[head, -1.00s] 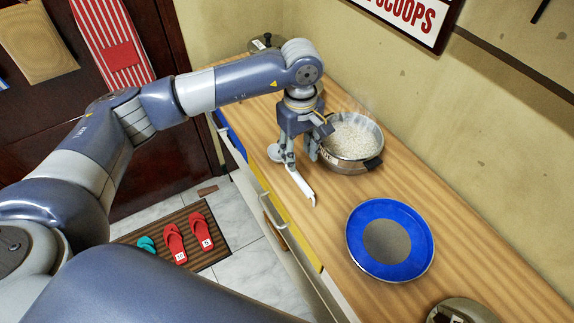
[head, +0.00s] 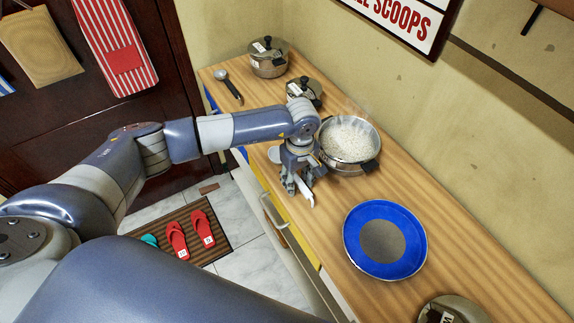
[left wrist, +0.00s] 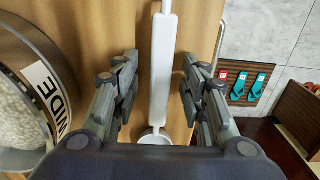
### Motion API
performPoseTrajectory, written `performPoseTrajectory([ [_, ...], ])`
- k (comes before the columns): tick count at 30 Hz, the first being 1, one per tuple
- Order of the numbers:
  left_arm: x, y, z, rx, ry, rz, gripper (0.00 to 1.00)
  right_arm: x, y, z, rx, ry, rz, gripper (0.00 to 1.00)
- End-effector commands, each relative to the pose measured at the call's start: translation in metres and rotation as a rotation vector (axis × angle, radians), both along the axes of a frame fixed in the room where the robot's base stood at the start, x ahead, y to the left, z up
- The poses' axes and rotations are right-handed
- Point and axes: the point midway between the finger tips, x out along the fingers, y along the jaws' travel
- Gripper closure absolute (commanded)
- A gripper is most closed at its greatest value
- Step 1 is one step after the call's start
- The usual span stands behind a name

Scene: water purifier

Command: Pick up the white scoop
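The white scoop (left wrist: 161,70) lies on the wooden counter near its front edge, left of the rice pot in the head view. Its round bowl shows in the head view (head: 275,154) and its handle tip (head: 308,199) sticks out past my gripper. My left gripper (head: 299,185) is low over the handle, pointing down. In the left wrist view, my left gripper (left wrist: 160,68) is open, with one finger on each side of the white handle and gaps on both sides. The middle of the handle is hidden in the head view. My right gripper is not in view.
A steaming rice pot (head: 350,145) stands close to the right of my left gripper. A blue plate (head: 357,225) lies nearer on the counter. Lidded pots (head: 268,60) and a black-handled scoop (head: 229,87) are at the far end. The counter between plate and front edge is clear.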

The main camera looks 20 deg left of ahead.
Motion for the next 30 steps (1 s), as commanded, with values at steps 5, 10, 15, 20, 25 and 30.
performPoseTrajectory([
  [5,0.0,0.0,0.0,0.0,0.0,0.0,0.62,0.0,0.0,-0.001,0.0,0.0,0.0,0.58],
  [10,0.0,0.0,0.0,0.0,0.0,0.0,1.0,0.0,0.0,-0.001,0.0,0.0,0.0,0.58],
  [15,0.0,0.0,0.0,0.0,0.0,0.0,1.0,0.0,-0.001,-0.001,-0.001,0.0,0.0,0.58],
  [20,0.0,0.0,0.0,0.0,0.0,0.0,1.0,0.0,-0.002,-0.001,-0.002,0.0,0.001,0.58],
  [25,0.001,0.0,0.005,0.001,-0.002,0.0,1.0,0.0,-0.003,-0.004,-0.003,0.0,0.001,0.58],
  [30,0.002,0.0,0.024,-0.001,-0.006,-0.001,1.0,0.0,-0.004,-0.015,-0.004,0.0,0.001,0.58],
])
